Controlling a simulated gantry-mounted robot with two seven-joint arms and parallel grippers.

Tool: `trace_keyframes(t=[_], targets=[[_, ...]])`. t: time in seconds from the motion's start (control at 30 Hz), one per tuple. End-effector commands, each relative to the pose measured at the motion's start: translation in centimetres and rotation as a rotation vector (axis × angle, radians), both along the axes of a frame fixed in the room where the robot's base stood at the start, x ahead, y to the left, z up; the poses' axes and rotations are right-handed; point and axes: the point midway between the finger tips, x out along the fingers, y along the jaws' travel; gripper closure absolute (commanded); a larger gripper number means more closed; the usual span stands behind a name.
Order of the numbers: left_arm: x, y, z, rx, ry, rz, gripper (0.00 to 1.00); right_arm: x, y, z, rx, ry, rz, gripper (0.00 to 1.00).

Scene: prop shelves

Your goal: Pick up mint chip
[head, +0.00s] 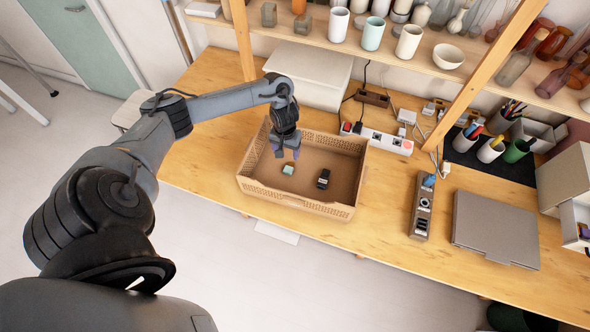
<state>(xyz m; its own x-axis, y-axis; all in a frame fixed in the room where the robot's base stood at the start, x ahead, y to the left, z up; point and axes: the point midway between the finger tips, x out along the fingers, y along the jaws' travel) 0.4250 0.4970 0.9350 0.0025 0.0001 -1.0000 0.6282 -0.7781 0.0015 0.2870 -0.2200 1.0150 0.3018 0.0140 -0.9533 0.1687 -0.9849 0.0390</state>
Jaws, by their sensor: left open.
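A small mint-coloured piece (288,169), which looks like the mint chip, lies on the floor of a tan open crate (300,198), left of its middle. My left gripper (284,153) reaches down into the back left part of the crate, its fingers pointing down just behind and above the mint piece. It is open, and nothing shows between its fingers. A gap seems to show between the fingers and the piece, but the exact distance is hard to tell. A small black item (323,179) lies in the crate to the right. My right gripper is not in view.
A power strip (385,138) with cables lies behind the crate. A white box (308,75) stands at the back. Shelves with cups and vases overhang the back.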

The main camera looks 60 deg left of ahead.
Motion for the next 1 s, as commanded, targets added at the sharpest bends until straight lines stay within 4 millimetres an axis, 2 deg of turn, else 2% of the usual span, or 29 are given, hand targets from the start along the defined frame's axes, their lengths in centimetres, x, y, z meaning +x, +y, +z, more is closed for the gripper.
trace_keyframes(t=[0.03,0.23,0.57,0.8,1.0], targets=[[-0.1,-0.1,-0.9,0.0,0.002,0.001,0.32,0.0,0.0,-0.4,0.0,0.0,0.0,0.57],[-0.1,-0.1,-3.6,-0.001,0.003,0.001,0.32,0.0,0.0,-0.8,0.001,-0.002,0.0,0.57],[0.1,-0.2,-5.7,-0.001,0.002,0.0,0.32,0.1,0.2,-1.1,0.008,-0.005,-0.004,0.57],[0.7,-0.6,-8.7,0.0,0.002,0.001,0.32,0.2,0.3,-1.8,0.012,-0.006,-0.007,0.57],[0.7,-0.6,-10.2,0.0,0.0,-0.001,0.32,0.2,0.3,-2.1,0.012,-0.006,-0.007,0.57]])
